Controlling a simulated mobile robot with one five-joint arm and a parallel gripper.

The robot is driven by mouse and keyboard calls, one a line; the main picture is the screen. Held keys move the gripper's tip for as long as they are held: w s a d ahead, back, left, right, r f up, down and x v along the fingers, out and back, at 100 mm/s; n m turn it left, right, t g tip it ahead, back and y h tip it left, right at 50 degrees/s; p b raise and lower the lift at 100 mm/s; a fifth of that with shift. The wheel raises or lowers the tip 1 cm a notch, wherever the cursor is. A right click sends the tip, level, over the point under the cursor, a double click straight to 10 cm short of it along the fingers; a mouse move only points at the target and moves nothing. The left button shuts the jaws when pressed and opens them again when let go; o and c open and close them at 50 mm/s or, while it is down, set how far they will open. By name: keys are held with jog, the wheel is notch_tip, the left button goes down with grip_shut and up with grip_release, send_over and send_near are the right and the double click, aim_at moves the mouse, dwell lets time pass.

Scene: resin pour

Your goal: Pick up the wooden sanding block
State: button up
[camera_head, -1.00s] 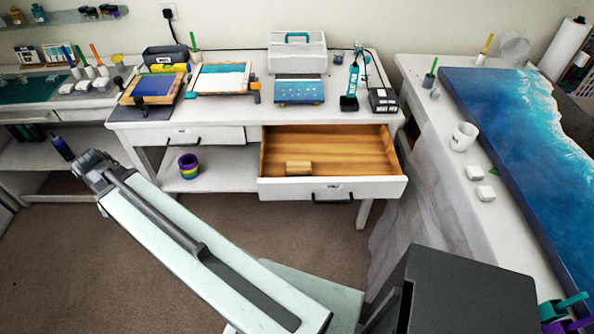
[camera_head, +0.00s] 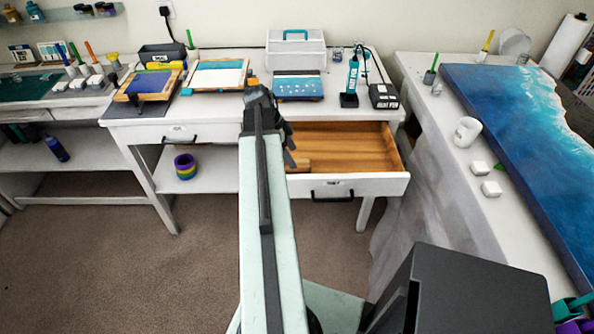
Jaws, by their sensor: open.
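The wooden sanding block (camera_head: 302,164) lies in the open drawer (camera_head: 348,187), toward its left front. It is a small light-brown block, and its left part is hidden behind my gripper (camera_head: 290,158). My dark gripper is open and hangs over the left side of the drawer, pointing down. It overlaps the block in the picture; I cannot tell how far above it the fingertips are. The rest of the drawer floor that shows is bare wood.
The white bench (camera_head: 215,118) above the drawer bears frames, a toolbox (camera_head: 296,55) and a teal bottle (camera_head: 353,72). At right, a table holds a blue resin slab (camera_head: 520,130) and a white mug (camera_head: 467,132).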

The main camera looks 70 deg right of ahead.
aim_at(297, 162)
jog(key=b+x, duration=0.4)
jog(key=x, duration=0.2)
jog(key=shift+d+b, duration=0.1)
jog(key=shift+b, duration=0.25)
jog(key=shift+r, duration=0.25)
jog(key=shift+f, duration=0.25)
grip_shut()
notch_tip(297, 162, up, 11)
jog(key=p, duration=1)
jog(key=shift+f, duration=0.25)
